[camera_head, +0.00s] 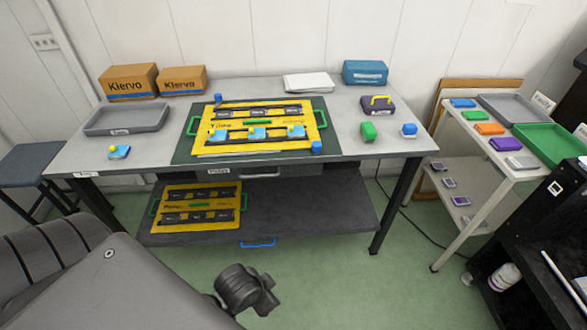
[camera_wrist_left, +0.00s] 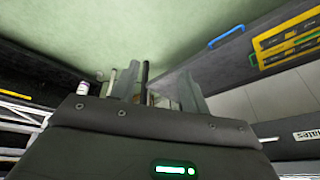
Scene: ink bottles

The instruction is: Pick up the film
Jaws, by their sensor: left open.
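No thing here is clearly marked as film. A stack of white sheets (camera_head: 307,83) lies flat at the back of the table; I cannot tell whether it is the film. My left gripper shows in the left wrist view (camera_wrist_left: 160,80), with its two fingers apart and nothing visible between them. It is low, with green floor and the lower shelf beyond it, well away from the tabletop. My right gripper is not seen.
Another yellow panel (camera_head: 195,215) lies on the lower shelf (camera_head: 310,205). A white cart (camera_head: 485,143) stands right.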

